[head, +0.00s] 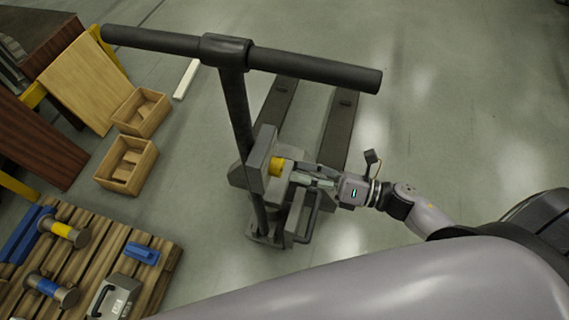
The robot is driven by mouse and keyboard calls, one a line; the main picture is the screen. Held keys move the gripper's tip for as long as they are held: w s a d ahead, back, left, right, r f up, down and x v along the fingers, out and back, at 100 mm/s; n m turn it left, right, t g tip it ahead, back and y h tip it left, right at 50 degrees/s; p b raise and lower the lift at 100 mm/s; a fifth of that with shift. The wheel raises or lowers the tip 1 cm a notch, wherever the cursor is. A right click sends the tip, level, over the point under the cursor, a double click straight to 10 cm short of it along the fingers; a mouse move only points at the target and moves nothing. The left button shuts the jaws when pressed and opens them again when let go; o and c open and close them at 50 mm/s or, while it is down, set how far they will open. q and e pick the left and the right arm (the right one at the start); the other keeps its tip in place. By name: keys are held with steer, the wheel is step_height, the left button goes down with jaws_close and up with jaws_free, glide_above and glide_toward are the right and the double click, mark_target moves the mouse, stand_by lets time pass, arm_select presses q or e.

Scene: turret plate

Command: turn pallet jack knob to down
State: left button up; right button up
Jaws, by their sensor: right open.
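The pallet jack stands in the middle of the head view, with a black T-shaped handle (237,85) and two dark forks (341,128) reaching away over the floor. Its grey control housing (258,152) carries a yellow knob (277,167) on the right side. My right gripper (303,176) is open just right of the yellow knob, its fingers pointing left toward it. I cannot tell whether a finger touches the knob. The knob's setting is too small to read. My left gripper is not in view.
A wooden pallet (165,262) at the lower left bears a grey case (116,299), blue pieces and two spool-like parts. Two open wooden crates (127,166) and leaning boards stand at the left. The floor at the upper right is clear.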

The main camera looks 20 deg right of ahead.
mark_target(282, 169)
steer(key=shift+p+x, duration=0.4)
steer(key=shift+x, duration=1.95)
steer(key=c, duration=1.2)
steer(key=shift+o, duration=0.2)
